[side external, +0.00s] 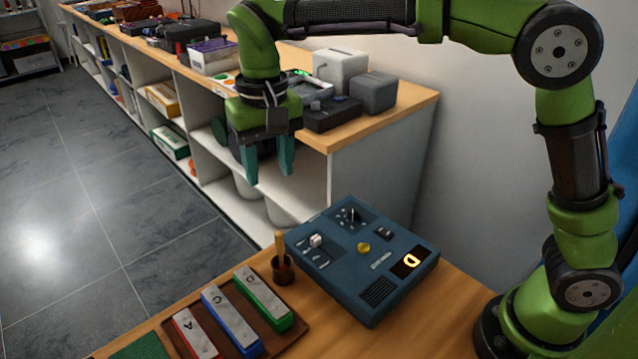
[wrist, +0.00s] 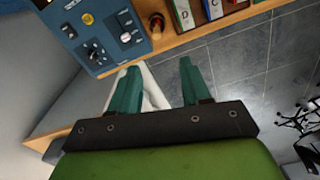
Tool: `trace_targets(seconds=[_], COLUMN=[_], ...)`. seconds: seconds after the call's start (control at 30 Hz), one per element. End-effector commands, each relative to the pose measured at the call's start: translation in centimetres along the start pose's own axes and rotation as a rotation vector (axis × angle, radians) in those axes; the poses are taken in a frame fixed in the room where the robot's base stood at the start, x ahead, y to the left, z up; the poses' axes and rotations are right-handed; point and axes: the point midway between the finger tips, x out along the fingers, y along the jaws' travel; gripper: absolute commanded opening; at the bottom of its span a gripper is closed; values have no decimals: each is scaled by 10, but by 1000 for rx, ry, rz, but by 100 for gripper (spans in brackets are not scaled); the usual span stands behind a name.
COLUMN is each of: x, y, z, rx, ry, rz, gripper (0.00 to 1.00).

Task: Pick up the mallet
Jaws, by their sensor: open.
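The mallet (side external: 279,243) shows as a light wooden handle standing upright in a small dark cup (side external: 283,273) on the wooden table. Its head is not visible. In the wrist view the cup and mallet (wrist: 156,21) appear small at the top, between the blue box and the coloured bars. My gripper (side external: 270,175) has its two teal fingers apart, pointing down, above and behind the mallet in the side view. In the wrist view the gap between the fingers (wrist: 158,68) is empty, and the mallet lies beyond it.
A blue control box (side external: 362,262) with knobs and a lit "D" display stands right of the cup. A brown tray (side external: 300,328) with red, blue and green lettered bars lies in front. A long shelf unit (side external: 372,140) with instruments stands behind. Tiled floor lies left.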

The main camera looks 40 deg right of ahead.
Motion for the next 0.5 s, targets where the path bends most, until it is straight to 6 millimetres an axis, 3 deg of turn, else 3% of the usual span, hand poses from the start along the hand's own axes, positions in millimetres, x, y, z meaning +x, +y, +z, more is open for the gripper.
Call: trace_targets(seconds=[0.17, 0.5], x=[15, 88], y=[3, 4], z=[5, 6], rx=[29, 29], ry=[-24, -24], rz=[13, 11], gripper=[47, 47])
